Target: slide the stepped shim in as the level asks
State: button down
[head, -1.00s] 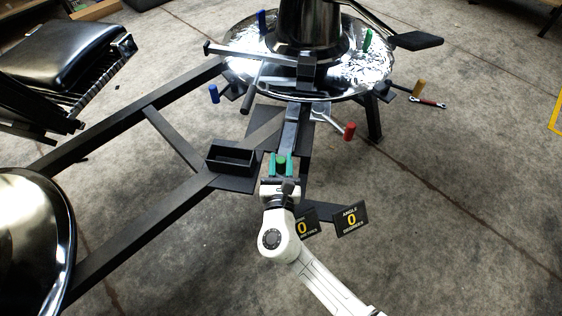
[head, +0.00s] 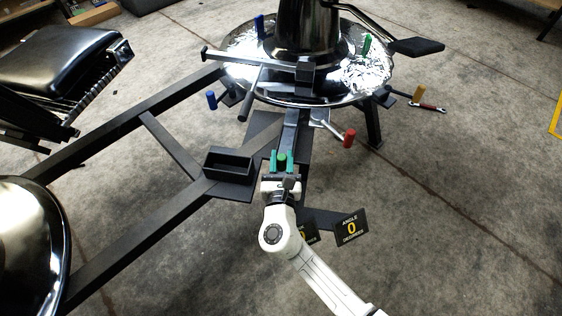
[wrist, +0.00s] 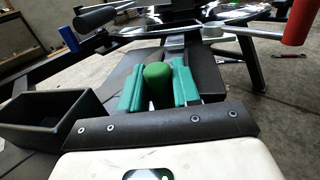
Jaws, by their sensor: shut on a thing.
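My gripper (head: 281,161) has teal fingers and is shut on an upright green handle (head: 282,158). The wrist view shows the green handle (wrist: 157,85) squeezed between both fingers. I cannot tell the stepped shim's outline apart; what lies under the handle is hidden by the gripper. A grey metal bar (head: 290,125) runs from just beyond the fingers to the chrome chair base (head: 248,72). The level's sign (head: 351,228) reads "ANGLE 0 DEGREES". A second sign (head: 308,233), partly hidden by my arm, shows a 0.
A black open bin (head: 229,166) stands just left of my gripper. Blue (head: 211,100), red (head: 349,138), yellow (head: 418,94) and green (head: 366,44) handles sit around the base. A red wrench (head: 427,107) lies on the floor. Dark frame beams (head: 130,240) run left.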

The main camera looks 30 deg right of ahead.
jog(key=c, duration=0.9)
grip_release()
jog(key=p+v, duration=0.3)
jog(key=v, duration=0.7)
jog(key=shift+s+a, duration=0.15)
jog(key=shift+s, duration=0.2)
